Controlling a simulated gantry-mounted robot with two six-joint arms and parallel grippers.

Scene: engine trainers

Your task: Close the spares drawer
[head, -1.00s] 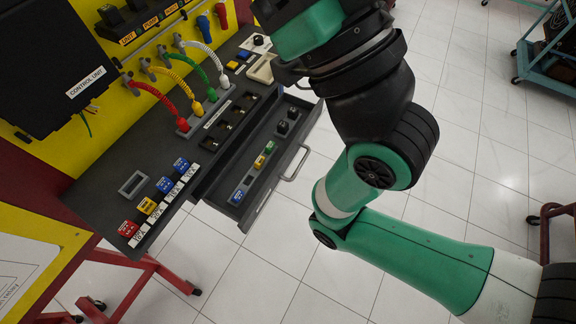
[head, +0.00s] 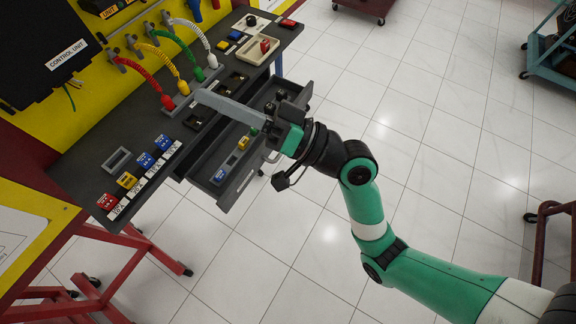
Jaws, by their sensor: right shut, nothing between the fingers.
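The spares drawer (head: 206,192) stands open under the right edge of the dark desk (head: 95,160). A blue block (head: 219,175), a yellow block (head: 244,143), a green block and dark pieces lie in it. My right gripper (head: 203,98) is shut and empty. Its long grey fingers point left across the drawer and over the desk edge. My left gripper is out of view.
Red, yellow, green and white cables (head: 196,34) rise from sockets on the desk. Colored labelled blocks (head: 107,202) sit at its near end. A red-framed stand (head: 130,250) supports it. Tiled floor (head: 290,260) beside the drawer is clear. Carts stand at the far right.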

